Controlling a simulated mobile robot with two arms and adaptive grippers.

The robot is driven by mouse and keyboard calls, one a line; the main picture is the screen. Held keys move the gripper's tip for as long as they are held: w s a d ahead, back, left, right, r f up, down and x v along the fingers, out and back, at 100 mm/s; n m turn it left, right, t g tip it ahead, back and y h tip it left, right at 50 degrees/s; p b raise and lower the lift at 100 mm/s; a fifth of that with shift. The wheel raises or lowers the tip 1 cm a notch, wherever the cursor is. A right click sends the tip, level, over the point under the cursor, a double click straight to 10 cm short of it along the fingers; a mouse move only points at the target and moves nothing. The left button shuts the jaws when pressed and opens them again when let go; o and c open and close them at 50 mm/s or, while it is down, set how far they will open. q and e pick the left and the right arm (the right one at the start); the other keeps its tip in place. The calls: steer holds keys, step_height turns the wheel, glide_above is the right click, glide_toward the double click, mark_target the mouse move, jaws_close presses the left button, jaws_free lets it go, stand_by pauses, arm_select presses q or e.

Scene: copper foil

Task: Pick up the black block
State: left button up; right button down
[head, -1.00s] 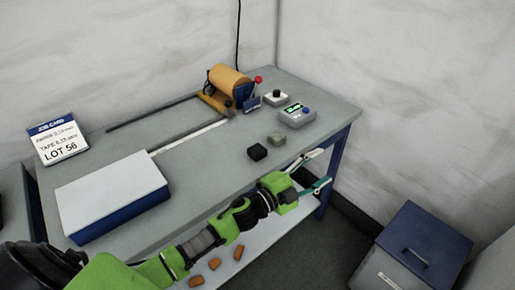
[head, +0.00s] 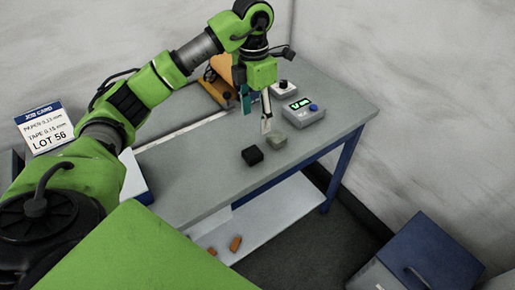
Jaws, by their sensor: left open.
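The black block (head: 252,155) sits on the grey table near its front edge. A grey-green block (head: 277,144) stands just to its right and a little behind. My left gripper (head: 255,116) points down above the table, behind the black block, with its two fingers spread and nothing between them. Its right fingertip is close to the grey-green block; I cannot tell if they touch. The black block is fully in view and apart from the fingers. My right gripper is not in view.
A grey device with a green display and blue knob (head: 303,110) and a small box with a black button (head: 283,88) stand at the right. An orange roller (head: 225,75) is partly hidden behind my arm. A job card (head: 44,128) stands at left. The table's front edge (head: 290,174) is clear.

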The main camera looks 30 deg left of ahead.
arm_select(q)
steer(key=p, duration=0.2)
glide_above(253, 152)
steer(key=f, duration=0.8)
steer(key=shift+w, duration=0.25)
steer(key=f, duration=0.1)
steer(key=f+p, duration=0.1)
steer(key=f, duration=0.1)
steer(key=f+p, duration=0.1)
steer(key=f, duration=0.1)
steer(key=shift+s+a, duration=0.15)
steer(key=shift+s, duration=0.15)
steer(key=shift+f, duration=0.2)
steer(key=shift+w+r, duration=0.1)
jaws_close()
